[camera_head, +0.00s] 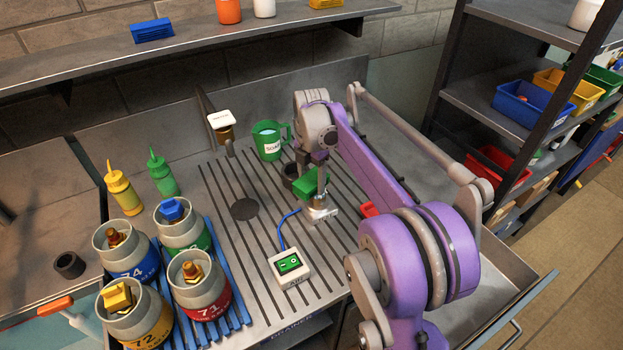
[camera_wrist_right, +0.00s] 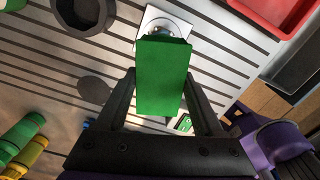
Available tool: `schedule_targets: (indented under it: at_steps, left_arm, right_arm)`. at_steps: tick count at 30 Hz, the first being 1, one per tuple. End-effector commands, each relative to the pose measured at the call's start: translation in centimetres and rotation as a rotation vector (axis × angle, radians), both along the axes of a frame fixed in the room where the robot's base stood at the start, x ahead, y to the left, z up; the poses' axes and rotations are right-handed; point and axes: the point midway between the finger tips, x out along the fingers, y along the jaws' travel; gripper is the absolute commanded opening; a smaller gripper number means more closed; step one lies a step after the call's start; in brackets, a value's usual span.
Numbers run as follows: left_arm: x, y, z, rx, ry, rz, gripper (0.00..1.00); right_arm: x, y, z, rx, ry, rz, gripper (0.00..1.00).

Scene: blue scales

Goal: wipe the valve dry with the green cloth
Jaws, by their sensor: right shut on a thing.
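The green cloth (camera_head: 306,184) is a folded block in my right gripper (camera_head: 316,172), which points down over the drain board. In the wrist view the cloth (camera_wrist_right: 162,85) sits between the two dark fingers. Just past its end is a round metal fitting on a white square plate (camera_wrist_right: 164,20). In the head view this fitting (camera_head: 318,206) is partly covered by the cloth; I cannot tell whether they touch. I cannot tell which part the task calls the valve. My left gripper is not in view.
A blue cable links the plate to a white switch box (camera_head: 289,268). A green soap mug (camera_head: 269,140) and a dark cup (camera_head: 288,173) stand behind the gripper. Two squeeze bottles (camera_head: 124,190) stand left. The board's middle is clear.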

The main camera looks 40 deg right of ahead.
Motion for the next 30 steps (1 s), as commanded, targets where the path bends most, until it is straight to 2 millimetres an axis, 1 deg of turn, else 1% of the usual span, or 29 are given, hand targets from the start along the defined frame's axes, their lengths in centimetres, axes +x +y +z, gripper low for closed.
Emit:
schedule_targets:
  at_steps: [16, 19, 30]
  left_arm:
    - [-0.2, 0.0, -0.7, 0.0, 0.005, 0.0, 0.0]
    - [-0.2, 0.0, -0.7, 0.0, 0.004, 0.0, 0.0]
    - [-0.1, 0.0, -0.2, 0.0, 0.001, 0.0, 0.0]
  right_arm:
    - [0.0, 0.0, -1.2, 0.0, 0.0, 0.0, 0.14]
    - [0.0, 0.0, -1.1, 0.0, 0.0, 0.0, 0.14]
    - [0.3, -1.5, -0.8, 0.0, 0.0, -0.001, 0.14]
